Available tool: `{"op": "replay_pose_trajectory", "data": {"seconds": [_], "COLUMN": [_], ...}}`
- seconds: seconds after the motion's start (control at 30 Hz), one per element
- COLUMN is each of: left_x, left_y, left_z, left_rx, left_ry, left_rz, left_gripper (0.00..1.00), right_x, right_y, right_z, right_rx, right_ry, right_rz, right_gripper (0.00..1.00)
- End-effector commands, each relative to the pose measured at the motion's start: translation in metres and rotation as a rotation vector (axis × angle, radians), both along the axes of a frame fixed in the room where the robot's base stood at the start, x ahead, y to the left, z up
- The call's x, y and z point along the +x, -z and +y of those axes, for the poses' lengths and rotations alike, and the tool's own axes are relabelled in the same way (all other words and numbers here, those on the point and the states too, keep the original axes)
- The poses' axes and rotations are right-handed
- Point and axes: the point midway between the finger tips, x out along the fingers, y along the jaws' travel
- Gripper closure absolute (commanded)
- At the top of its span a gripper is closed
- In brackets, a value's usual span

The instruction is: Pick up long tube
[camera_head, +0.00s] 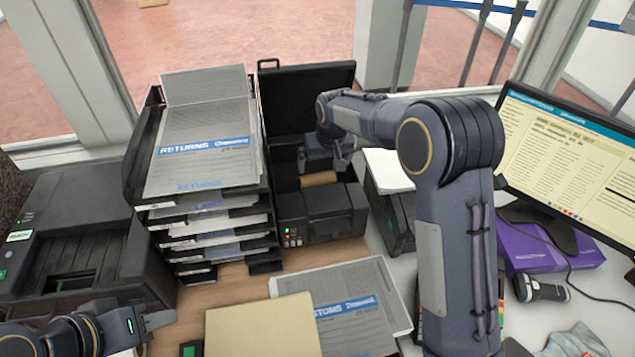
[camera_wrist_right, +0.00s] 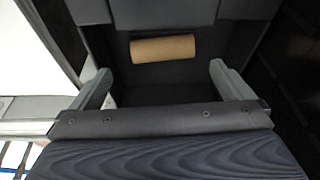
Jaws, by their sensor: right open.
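The long tube is a plain brown cardboard cylinder (camera_head: 318,179). It lies inside an open black box-like machine (camera_head: 328,203) behind the counter's middle. In the right wrist view the tube (camera_wrist_right: 162,49) lies crosswise, beyond and between the fingertips. My right gripper (camera_head: 328,160) is over the machine's opening, open and empty. In the right wrist view its two grey fingers (camera_wrist_right: 160,80) are wide apart, with the tube not between them. My left gripper (camera_head: 150,325) is at the lower left, partly cut off by the frame, away from the tube; its jaw gap is unclear.
A paper tray stack (camera_head: 205,215) stands left of the machine, and its raised lid (camera_head: 305,85) is behind. A printer (camera_head: 80,240) is at far left. A yellow envelope (camera_head: 262,328) and customs papers (camera_head: 350,305) lie in front. A monitor (camera_head: 570,150) stands at right.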

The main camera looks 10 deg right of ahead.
Motion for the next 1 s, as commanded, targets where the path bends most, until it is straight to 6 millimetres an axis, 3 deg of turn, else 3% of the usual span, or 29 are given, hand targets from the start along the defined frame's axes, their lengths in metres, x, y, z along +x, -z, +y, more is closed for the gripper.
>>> {"op": "replay_pose_trajectory", "data": {"seconds": [0.13, 0.7, 1.0], "left_x": [0.000, 0.000, 0.000], "left_y": [0.001, -0.019, -0.019], "left_z": [0.000, 0.000, 0.000], "left_rx": [0.000, 0.000, 0.000], "left_ry": [0.000, 0.000, 0.000], "left_rz": [0.000, 0.000, 0.000], "left_gripper": [0.64, 0.64, 0.64], "right_x": [0.009, 0.039, 0.041], "right_y": [0.014, 0.076, 0.084], "right_z": [0.009, 0.011, 0.011], "right_rx": [-0.024, -0.024, -0.023], "right_ry": [-0.014, -0.016, -0.015], "right_rz": [-0.001, 0.000, -0.003], "right_gripper": [0.00, 0.00, 0.00]}}
